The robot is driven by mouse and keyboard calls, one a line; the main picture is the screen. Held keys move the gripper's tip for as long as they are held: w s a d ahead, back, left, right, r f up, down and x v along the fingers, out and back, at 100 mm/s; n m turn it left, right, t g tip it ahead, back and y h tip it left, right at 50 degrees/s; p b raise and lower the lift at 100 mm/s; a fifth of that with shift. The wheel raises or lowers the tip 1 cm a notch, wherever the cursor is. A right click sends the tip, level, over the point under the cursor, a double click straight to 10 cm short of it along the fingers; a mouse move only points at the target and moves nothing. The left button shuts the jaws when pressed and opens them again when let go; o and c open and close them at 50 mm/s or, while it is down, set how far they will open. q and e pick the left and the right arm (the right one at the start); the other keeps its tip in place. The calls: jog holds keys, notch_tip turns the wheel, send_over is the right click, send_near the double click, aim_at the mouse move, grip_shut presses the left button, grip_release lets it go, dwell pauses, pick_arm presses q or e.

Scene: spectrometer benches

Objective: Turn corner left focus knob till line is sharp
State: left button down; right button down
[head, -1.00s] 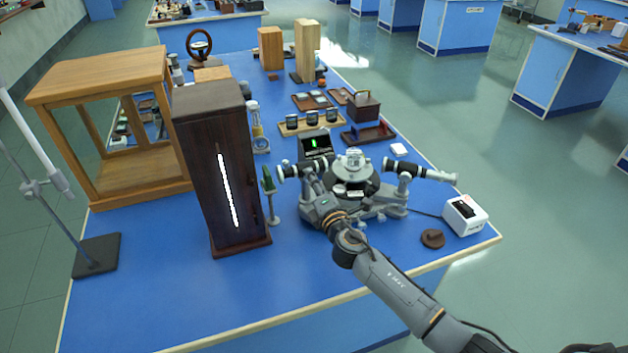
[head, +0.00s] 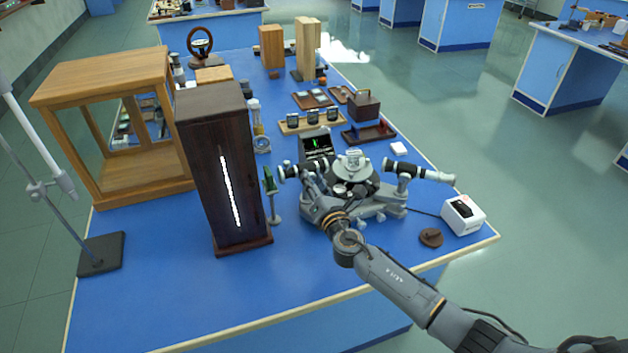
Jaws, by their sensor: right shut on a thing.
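The spectrometer (head: 354,168) stands at the right of the blue bench, with a left tube (head: 289,171) and a right telescope (head: 428,175). My right gripper (head: 306,181) reaches in from the lower right and is shut on the focus knob at the left tube. The knob is hidden behind the fingers. A small dark screen (head: 316,146) behind the tube shows a short green line, which looks narrow at this size. My left gripper is not in view.
A tall dark lamp housing (head: 201,135) with a bright slit stands left of the tube, with a green piece on a stand (head: 269,182) between. A white box (head: 463,214) and a brown disc (head: 431,237) lie at right.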

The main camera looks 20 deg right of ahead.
jog(key=shift+f, duration=0.1)
dwell(0.3)
jog(key=c, duration=1)
grip_release()
jog(key=s, duration=1.2)
jog(key=shift+d, duration=0.25)
